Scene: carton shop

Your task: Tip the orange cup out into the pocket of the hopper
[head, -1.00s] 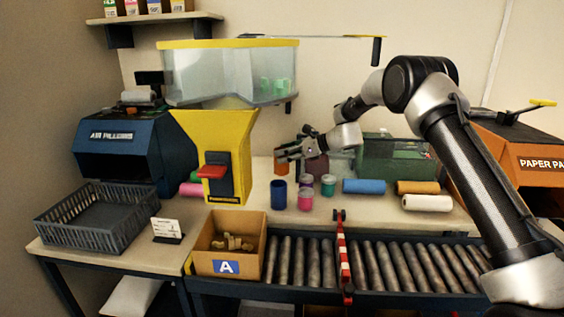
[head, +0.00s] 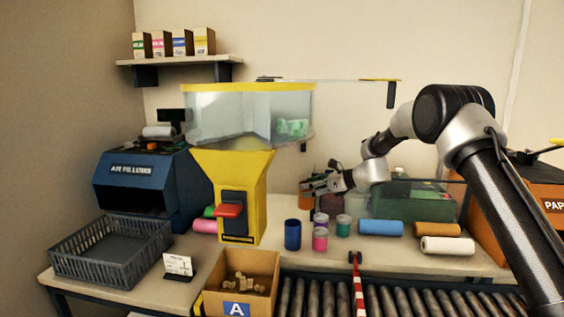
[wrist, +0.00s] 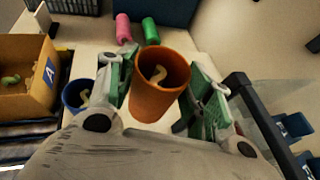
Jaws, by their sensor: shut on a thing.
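My gripper (wrist: 159,92) is shut on the orange cup (wrist: 155,103) in the wrist view, with a green-padded finger on each side. The cup is near upright, and a pale curled piece lies inside it. The hopper (head: 232,175) has a yellow body with a red lever and a clear bin (head: 225,117) on top. Green pieces (head: 292,128) show in the bin's right part.
A blue cup (head: 292,234) and small lidded jars (head: 320,239) stand below my gripper. Carton A (head: 262,266) holds tan pieces in front of the hopper. A grey basket (head: 75,262) is at left. Rolls (head: 380,228) lie at right; rollers run along the front.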

